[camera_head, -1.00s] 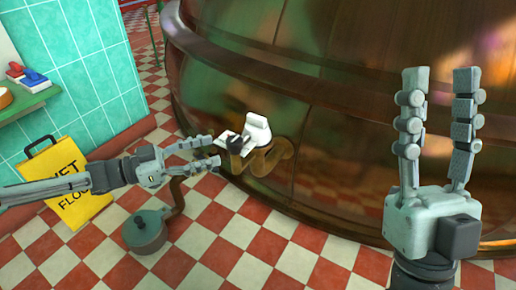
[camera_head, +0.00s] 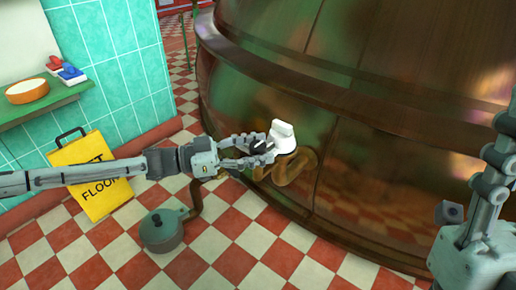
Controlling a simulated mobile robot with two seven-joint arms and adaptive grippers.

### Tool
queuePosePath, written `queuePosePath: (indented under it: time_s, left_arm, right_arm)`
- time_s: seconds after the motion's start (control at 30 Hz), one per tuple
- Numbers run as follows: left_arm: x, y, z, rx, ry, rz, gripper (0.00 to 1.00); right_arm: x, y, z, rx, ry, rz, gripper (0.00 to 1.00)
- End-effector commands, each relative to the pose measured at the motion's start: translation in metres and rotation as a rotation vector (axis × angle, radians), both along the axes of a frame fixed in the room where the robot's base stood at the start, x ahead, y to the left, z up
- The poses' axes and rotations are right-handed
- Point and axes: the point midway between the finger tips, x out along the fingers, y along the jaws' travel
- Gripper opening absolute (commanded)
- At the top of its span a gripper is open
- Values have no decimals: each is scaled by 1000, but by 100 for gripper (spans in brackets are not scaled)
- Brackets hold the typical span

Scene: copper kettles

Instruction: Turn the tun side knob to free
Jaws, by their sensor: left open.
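The copper tun (camera_head: 390,150) fills the middle and right. On its lower left side sits a white fitting with a raised block (camera_head: 283,132), and a small dark part (camera_head: 258,146) just left of it. I cannot tell which of these is the side knob, nor its setting. My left gripper (camera_head: 262,148) reaches in from the left. Its fingers are apart, one on each side of the dark part, with the tips close to the white fitting; contact is unclear. My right gripper (camera_head: 501,155) is at the right edge, pointing up and cut off by the frame.
A green-grey pot (camera_head: 166,229) stands on the checkered floor below my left arm. A yellow wet floor sign (camera_head: 92,178) leans at the left. A green shelf (camera_head: 50,103) holds a round bowl (camera_head: 27,91).

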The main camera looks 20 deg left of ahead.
Motion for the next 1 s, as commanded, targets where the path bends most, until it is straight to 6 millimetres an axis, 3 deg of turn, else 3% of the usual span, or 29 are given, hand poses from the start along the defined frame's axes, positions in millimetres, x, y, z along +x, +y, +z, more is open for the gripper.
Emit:
queuePosePath:
  time_s: [0.07,0.47,0.7,1.0]
  left_arm:
    - [0,0,0,0,0,0,56]
    - [0,0,0,-1,-1,0,6]
    - [-1,0,1,-2,0,15,5]
    - [-2,-1,3,-5,8,136,5]
  right_arm:
    - [0,0,0,0,0,0,40]
    - [0,0,0,0,1,0,40]
    - [4,1,3,-5,17,1,40]
    - [45,20,-3,-89,283,19,40]
